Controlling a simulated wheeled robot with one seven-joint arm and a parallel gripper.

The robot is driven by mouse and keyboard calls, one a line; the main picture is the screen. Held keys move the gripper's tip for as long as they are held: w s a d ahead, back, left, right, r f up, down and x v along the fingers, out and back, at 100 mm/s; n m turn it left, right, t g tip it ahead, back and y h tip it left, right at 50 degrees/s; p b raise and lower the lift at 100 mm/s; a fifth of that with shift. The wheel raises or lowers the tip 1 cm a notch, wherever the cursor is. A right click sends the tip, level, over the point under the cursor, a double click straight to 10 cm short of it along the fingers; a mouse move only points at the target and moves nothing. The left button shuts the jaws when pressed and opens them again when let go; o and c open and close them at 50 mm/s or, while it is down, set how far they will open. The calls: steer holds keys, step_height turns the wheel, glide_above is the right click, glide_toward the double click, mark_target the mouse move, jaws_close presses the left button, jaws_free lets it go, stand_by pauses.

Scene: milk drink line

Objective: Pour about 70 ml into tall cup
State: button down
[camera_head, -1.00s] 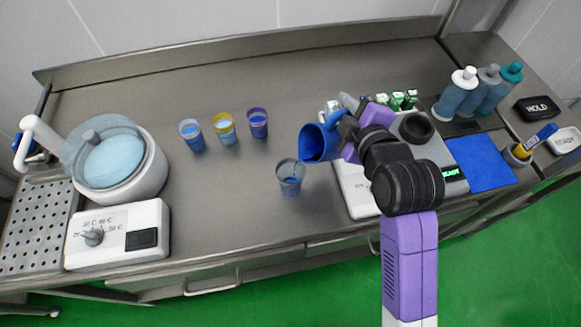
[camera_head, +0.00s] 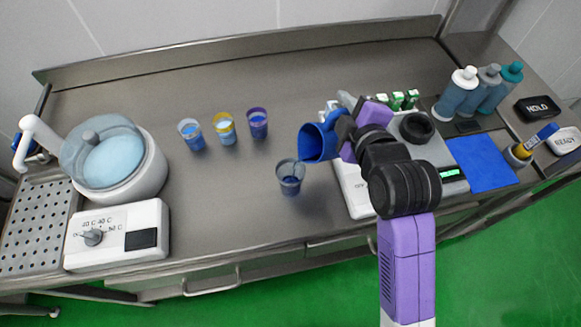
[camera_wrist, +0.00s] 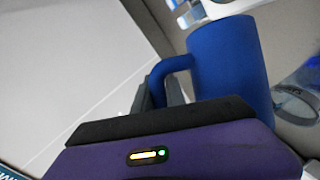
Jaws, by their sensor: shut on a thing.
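A blue jug (camera_head: 316,144) is tilted with its mouth toward the left, above and right of a clear tall cup (camera_head: 290,176) on the steel counter. The cup holds some dark blue liquid low down. My gripper (camera_head: 342,130) is shut on the jug's handle. In the wrist view the jug (camera_wrist: 232,65) and its handle show in front of my gripper (camera_wrist: 168,95). The cup's rim (camera_wrist: 297,104) shows at the right edge there. Whether liquid is falling from the jug is too small to tell.
Three small filled cups (camera_head: 225,129) stand behind and left of the tall cup. A white machine with a clear bowl (camera_head: 105,155) is at the left. A scale-like device (camera_head: 355,189), blue mat (camera_head: 481,163) and several bottles (camera_head: 460,92) are at the right.

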steer(key=shift+r, duration=0.1)
step_height(320, 180, down, 6)
steer(key=w+d+m+g+y, duration=0.1)
steer(key=d+m+g+y, duration=0.1)
steer(key=m, duration=0.1)
steer(key=shift+w+d+b, duration=0.35)
steer(key=shift+d+b, duration=0.05)
steer(key=shift+b, duration=0.05)
steer(key=shift+m, duration=0.3)
stand_by(1.5)
